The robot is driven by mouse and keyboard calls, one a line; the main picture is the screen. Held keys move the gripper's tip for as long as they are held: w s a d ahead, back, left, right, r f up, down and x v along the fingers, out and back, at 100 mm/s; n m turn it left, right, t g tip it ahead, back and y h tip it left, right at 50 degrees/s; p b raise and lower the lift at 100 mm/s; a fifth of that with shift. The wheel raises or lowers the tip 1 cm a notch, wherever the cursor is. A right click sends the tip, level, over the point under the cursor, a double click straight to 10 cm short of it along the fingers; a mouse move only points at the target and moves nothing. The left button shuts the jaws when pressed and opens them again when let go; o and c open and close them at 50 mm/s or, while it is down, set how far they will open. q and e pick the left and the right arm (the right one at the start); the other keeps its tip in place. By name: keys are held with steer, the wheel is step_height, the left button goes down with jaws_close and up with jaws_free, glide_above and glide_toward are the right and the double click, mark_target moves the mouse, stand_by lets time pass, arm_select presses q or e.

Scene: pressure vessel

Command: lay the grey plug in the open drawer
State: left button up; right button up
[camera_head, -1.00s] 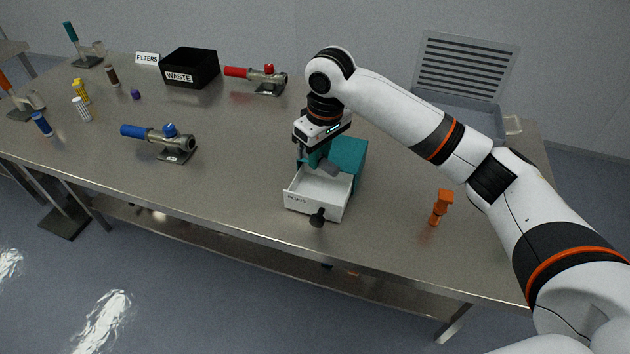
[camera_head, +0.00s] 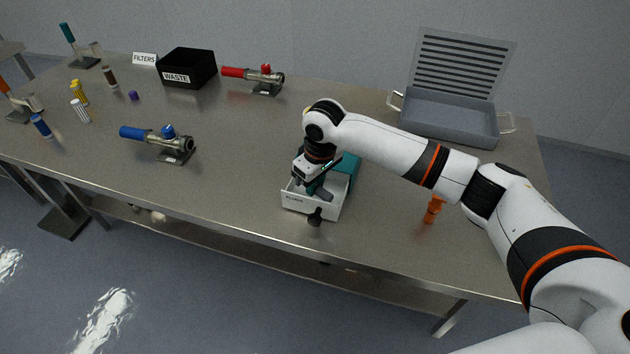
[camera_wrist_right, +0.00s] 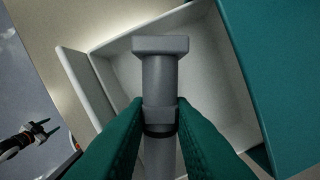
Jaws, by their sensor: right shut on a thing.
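The grey plug (camera_wrist_right: 160,75) is held between the teal fingers of my right gripper (camera_wrist_right: 160,125), which is shut on its shaft. In the right wrist view the plug's wide head points up the picture, over the white drawer floor. The open drawer (camera_head: 311,206) is white, with a "PLUGS" label and a black knob, and it is pulled out of a teal cabinet (camera_head: 350,166). In the head view my right gripper (camera_head: 318,190) is down at the drawer's opening, with the plug partly seen there. I cannot tell whether the plug touches the drawer floor.
An orange tool (camera_head: 433,209) stands right of the drawer. A grey tray (camera_head: 450,120) with a vented lid is at the back right. A blue-handled valve (camera_head: 165,142), a red-handled valve (camera_head: 262,78) and a black waste box (camera_head: 188,68) are to the left. The table front is clear.

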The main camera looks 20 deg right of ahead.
mark_target(320, 189)
steer(key=shift+f, duration=0.15)
steer(key=shift+f, duration=0.35)
steer(key=shift+f, duration=0.1)
steer(key=o, duration=0.8)
steer(key=shift+o, duration=0.2)
steer(key=shift+r, duration=0.35)
step_height(320, 189, up, 12)
steer(key=s+b, duration=0.1)
steer(key=shift+s+d+r, duration=0.15)
steer(key=shift+d+r, duration=0.1)
steer(key=shift+d, duration=0.05)
steer(key=shift+f, duration=0.1)
